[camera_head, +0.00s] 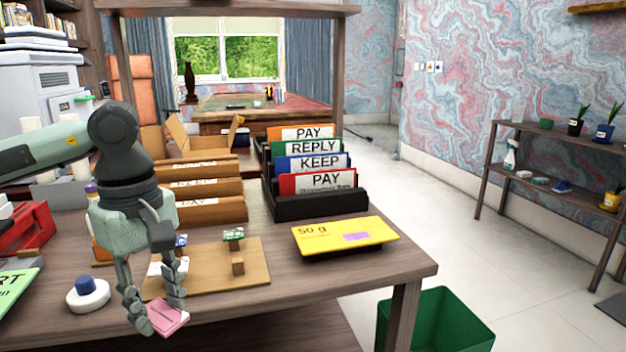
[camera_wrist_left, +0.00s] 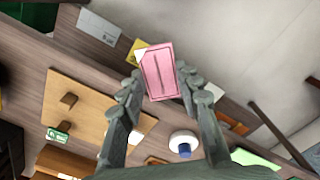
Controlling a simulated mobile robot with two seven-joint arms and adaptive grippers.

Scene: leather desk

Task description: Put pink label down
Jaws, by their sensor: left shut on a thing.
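The pink label (camera_head: 167,318) is a small flat pink piece with a cut corner. In the left wrist view the pink label (camera_wrist_left: 160,76) sits between the fingertips of my left gripper (camera_wrist_left: 158,82), in front of the desk edge. I cannot tell whether it touches the desk. My right gripper is not in view.
A wooden board (camera_head: 215,280) with pegs and a green-and-white tag (camera_head: 233,235) lies on the desk. A yellow scale (camera_head: 345,237) stands to its right, file racks (camera_head: 320,207) behind. A white-and-blue round object (camera_head: 88,294) stands left. A green bin (camera_head: 437,322) is below.

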